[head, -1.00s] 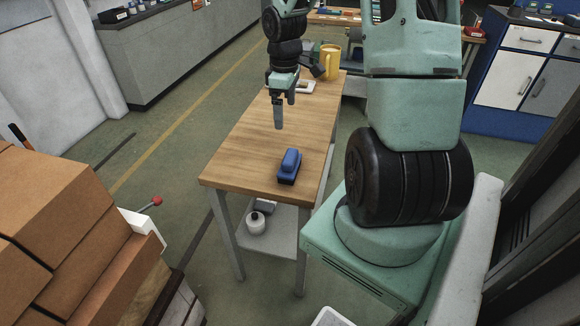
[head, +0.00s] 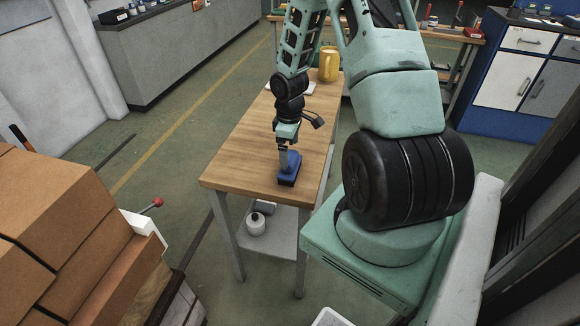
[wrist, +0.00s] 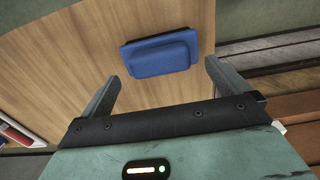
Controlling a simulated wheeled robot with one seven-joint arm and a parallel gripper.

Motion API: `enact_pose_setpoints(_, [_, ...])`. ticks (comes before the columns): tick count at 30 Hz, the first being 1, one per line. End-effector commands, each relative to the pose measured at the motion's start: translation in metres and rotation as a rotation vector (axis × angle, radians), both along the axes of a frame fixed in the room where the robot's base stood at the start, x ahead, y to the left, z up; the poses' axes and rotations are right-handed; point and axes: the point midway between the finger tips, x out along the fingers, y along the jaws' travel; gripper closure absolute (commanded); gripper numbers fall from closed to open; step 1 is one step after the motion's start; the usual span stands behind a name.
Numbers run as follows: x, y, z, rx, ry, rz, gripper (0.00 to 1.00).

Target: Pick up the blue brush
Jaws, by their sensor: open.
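The blue brush (head: 289,172) lies near the front end of the wooden table, and my gripper partly covers it in the head view. In the wrist view the blue brush (wrist: 160,54) lies ahead of the fingertips, roughly centred between them, with a dark edge along its far side. My gripper (head: 286,158) is just above the brush in the head view. In the wrist view my gripper (wrist: 159,82) has its two fingers spread wide, with nothing between them.
The wooden table (head: 232,158) is clear around the brush. A white container (head: 256,224) is on the lower shelf. Stacked cardboard boxes (head: 60,225) are at the left.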

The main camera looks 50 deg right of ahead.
Motion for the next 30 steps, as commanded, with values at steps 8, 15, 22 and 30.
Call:
enact_pose_setpoints(8, [-0.001, 0.0, -0.035, 0.002, 0.003, 0.001, 0.0])
enact_pose_setpoints(15, [-0.001, -0.001, -0.041, 0.0, 0.001, 0.0, 0.0])
enact_pose_setpoints(22, [-0.001, -0.001, -0.041, 0.001, 0.001, 0.0, 0.42])
enact_pose_setpoints(30, [-0.001, -0.001, -0.04, 0.0, 0.001, 0.0, 0.49])
